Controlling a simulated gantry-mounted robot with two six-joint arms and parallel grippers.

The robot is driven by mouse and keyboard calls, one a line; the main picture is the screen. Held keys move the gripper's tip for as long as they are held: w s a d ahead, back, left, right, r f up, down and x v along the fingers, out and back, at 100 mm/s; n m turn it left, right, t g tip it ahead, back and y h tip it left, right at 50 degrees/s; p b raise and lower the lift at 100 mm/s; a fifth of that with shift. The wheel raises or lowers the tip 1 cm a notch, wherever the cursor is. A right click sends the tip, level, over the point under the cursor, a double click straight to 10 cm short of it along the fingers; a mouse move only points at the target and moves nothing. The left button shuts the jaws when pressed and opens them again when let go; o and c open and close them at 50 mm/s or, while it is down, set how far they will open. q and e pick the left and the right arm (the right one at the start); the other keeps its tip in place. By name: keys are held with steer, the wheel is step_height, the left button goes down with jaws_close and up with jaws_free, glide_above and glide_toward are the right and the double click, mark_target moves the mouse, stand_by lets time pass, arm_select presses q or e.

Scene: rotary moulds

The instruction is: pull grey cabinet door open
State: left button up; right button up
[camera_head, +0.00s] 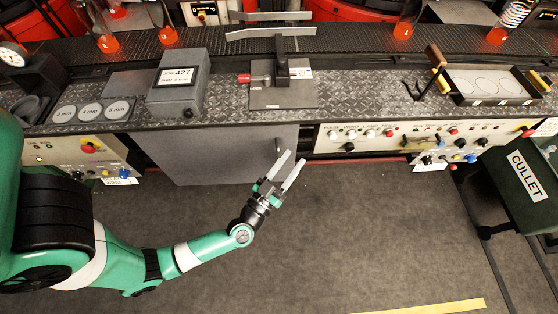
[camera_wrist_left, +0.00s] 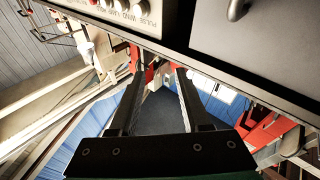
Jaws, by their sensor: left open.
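The grey cabinet door (camera_head: 222,157) is a flat panel under the counter, left of the control panel, and looks closed. Its dark handle (camera_head: 278,147) is near the door's right edge. My left gripper (camera_head: 296,158) is open and empty, in front of the door's right end, with its fingertips near the handle but apart from it. In the left wrist view the door (camera_wrist_left: 265,50) fills the upper right and the curved handle (camera_wrist_left: 236,10) shows at the top edge. The open fingers (camera_wrist_left: 159,73) have nothing between them there. My right gripper is not in view.
A control panel (camera_head: 375,137) with knobs is right of the door. The metal counter (camera_head: 225,108) above carries a grey box (camera_head: 178,85), a plate with a clamp (camera_head: 283,95) and a mould tray (camera_head: 490,88). A green cullet bin (camera_head: 528,175) stands at right. The floor (camera_head: 370,235) is clear.

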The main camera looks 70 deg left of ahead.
arm_select(q)
steer(key=s+a+f+g, duration=0.2)
steer(key=s+f+g, duration=0.1)
steer(key=s+f, duration=0.75)
steer(key=b+x, duration=0.1)
steer(key=x, duration=0.3)
steer(key=b+x, duration=0.2)
steer(key=x, duration=0.2)
steer(key=b+x, duration=0.1)
steer(key=x, duration=0.3)
steer(key=shift+w+d+f, duration=0.15)
steer(key=shift+w+f, duration=0.2)
steer(key=shift+c, duration=0.2)
jaws_close()
